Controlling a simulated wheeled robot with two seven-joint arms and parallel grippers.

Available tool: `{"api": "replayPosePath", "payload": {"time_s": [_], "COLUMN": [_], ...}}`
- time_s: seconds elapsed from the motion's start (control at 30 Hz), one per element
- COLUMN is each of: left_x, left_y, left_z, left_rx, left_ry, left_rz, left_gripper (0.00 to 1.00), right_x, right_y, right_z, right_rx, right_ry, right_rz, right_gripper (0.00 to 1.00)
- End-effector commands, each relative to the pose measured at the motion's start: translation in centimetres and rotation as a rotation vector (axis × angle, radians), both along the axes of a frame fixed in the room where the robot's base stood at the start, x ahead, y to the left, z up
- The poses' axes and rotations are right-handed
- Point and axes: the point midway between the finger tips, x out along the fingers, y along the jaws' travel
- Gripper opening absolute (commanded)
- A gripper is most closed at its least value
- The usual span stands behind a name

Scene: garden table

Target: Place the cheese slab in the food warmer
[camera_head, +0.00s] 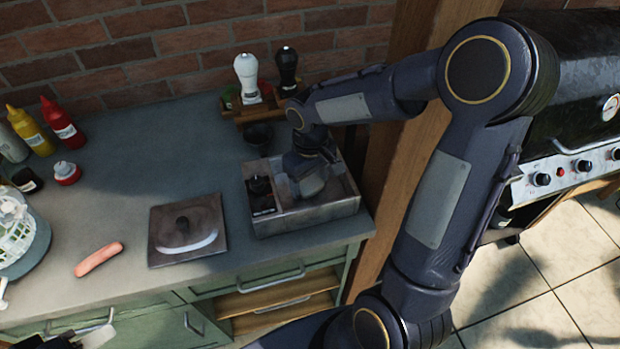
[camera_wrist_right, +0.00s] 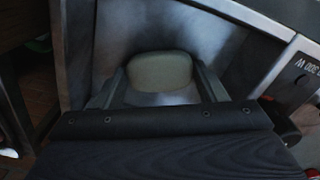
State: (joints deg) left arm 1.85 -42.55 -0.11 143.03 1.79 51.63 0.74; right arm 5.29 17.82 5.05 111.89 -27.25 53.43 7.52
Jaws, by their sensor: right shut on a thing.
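The food warmer (camera_head: 318,215) is an open metal box at the right end of the counter, with a control panel on its left part. My right gripper (camera_head: 312,188) reaches down into its open basin. In the right wrist view the right gripper (camera_wrist_right: 160,84) is shut on a pale, rounded slab, the cheese slab (camera_wrist_right: 160,68), with the warmer's metal walls (camera_wrist_right: 125,25) around it. The head view hides the slab behind the gripper. A dark part at the bottom left edge looks like my left gripper (camera_head: 75,341), mostly cut off; its jaws are unclear.
A square lid with a knob (camera_head: 170,245) lies on the counter left of the warmer. A sausage (camera_head: 99,259) lies further left. A dark bowl (camera_head: 258,136) and a rack with white and black shakers (camera_head: 246,75) stand behind. Bottles (camera_head: 62,124) stand at the back left.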

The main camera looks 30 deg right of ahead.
Motion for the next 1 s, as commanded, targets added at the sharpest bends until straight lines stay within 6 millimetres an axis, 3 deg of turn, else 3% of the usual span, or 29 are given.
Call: {"api": "replayPosePath", "payload": {"time_s": [0.37,0.4,0.53,0.83,1.0], "left_x": [0.0,0.0,0.0,0.0,0.0], "left_y": [0.0,0.0,0.0,0.0,0.0], "left_z": [-0.4,-0.3,-0.2,0.0,0.0], "left_rx": [0.0,0.0,0.0,0.0,0.0], "left_ry": [0.0,0.0,0.0,0.0,0.0], "left_rz": [0.0,0.0,0.0,0.0,0.0], "left_gripper": [0.36,0.36,0.36,0.36,0.36], "right_x": [0.0,0.0,0.0,0.0,0.1], "right_y": [0.0,0.0,0.0,0.0,0.0], "right_z": [-0.5,-0.3,-0.3,-0.1,1.6], "right_rx": [0.0,0.0,0.0,0.0,0.0], "right_ry": [0.0,0.0,0.0,0.0,-0.005], "right_rz": [0.0,0.0,0.0,0.0,-0.001], "right_gripper": [0.42,0.7,0.86,0.86,0.86]}}
